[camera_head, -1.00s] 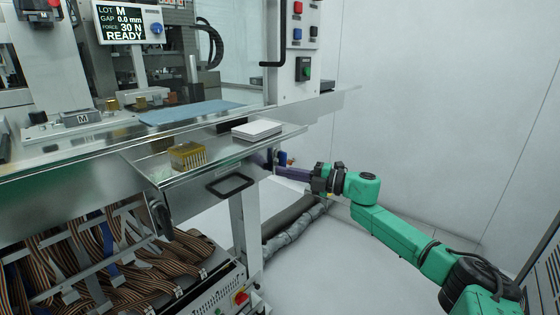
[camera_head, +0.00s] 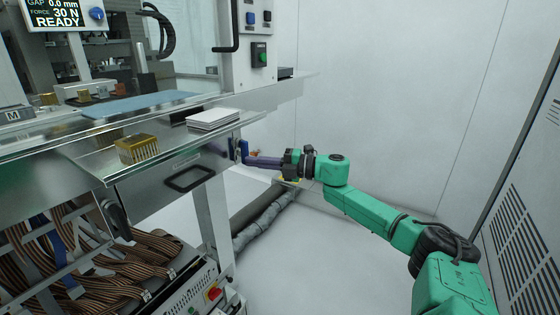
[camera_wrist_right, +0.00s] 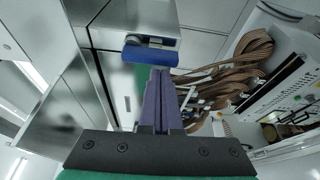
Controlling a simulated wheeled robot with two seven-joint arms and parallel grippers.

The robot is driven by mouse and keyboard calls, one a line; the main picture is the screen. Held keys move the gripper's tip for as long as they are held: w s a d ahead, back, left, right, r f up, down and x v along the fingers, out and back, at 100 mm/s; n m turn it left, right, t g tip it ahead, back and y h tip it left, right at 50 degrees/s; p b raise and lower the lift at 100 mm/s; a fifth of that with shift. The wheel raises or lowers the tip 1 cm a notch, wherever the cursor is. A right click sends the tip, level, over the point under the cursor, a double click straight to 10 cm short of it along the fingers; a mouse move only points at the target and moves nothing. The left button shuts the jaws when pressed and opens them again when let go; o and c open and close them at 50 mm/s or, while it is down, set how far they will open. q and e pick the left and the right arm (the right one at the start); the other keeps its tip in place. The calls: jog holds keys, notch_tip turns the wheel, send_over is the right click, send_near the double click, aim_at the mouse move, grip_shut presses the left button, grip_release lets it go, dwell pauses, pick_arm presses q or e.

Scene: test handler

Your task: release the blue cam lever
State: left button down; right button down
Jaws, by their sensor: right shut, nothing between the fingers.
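The blue cam lever (camera_head: 243,149) is at the right end of the machine's front shelf in the head view. In the right wrist view the blue lever (camera_wrist_right: 150,55) lies crosswise under a grey bracket, just beyond my fingertips. My right gripper (camera_head: 250,161) points left at the lever, its purple fingers together and empty. In the wrist view the shut fingers (camera_wrist_right: 159,72) end close to the lever's near edge; I cannot tell whether they touch it. My left gripper is not in view.
A gold pin block (camera_head: 137,150) and a white tray stack (camera_head: 213,119) rest on the metal shelf (camera_head: 90,165). A black handle (camera_head: 190,178) is on the shelf front. Ribbon cables (camera_head: 130,255) hang below. Floor to the right is clear; a vented cabinet (camera_head: 520,170) stands far right.

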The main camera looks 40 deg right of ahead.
jog(key=v, duration=1.2)
jog(key=shift+s+d, duration=0.2)
